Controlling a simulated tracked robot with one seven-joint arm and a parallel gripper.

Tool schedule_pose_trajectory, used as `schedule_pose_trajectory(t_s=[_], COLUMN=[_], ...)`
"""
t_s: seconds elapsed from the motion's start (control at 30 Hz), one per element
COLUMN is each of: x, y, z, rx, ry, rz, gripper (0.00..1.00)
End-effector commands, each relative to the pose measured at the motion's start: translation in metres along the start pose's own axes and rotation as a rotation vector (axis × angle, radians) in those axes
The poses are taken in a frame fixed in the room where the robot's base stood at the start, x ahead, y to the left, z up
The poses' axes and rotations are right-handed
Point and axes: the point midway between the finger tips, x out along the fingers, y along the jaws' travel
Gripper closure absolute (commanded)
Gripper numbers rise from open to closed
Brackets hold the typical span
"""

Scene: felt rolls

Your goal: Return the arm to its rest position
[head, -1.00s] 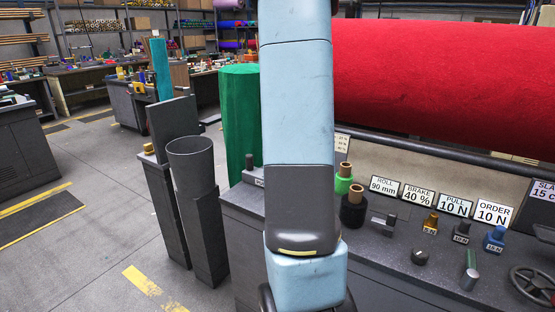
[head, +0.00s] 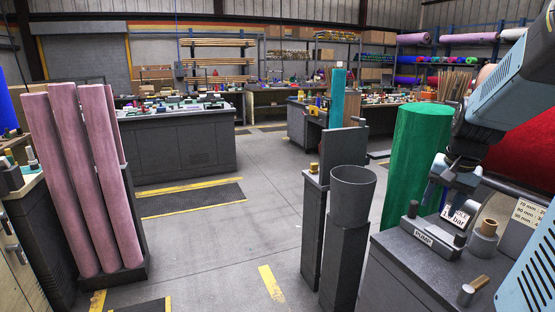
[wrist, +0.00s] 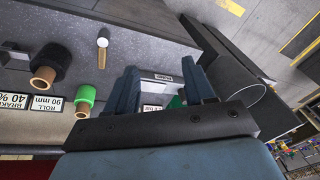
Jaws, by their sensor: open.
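Behind the gap lie a small white label and a bit of green, beyond the fingers. My pale blue arm links fill the right edge of the head view. Part of the arm is out of the picture.
The bench carries a label block (head: 432,238), a small spool (head: 484,240) and a wooden-handled tool (head: 470,290). A green roll (head: 416,165) stands behind it. A grey open-topped bin (head: 347,235) stands left of it. Pink rolls (head: 85,180) stand far left. The middle floor is clear.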

Motion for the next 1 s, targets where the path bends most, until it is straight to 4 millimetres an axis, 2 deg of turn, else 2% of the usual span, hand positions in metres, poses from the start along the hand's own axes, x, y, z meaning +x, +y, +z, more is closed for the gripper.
schedule_pose_trajectory(t_s=[0.1,0.3,0.6,0.8,1.0], x=[-0.02,-0.045,-0.073,-0.08,-0.081], y=[-0.022,-0.049,-0.068,-0.069,-0.069], z=[0.029,0.079,0.153,0.184,0.193], rx=[-0.114,-0.294,-0.551,-0.659,-0.691], ry=[0.035,0.093,0.191,0.239,0.252], rz=[-0.027,-0.059,-0.085,-0.088,-0.087], gripper=[0.47,0.47,0.47,0.47,0.47])
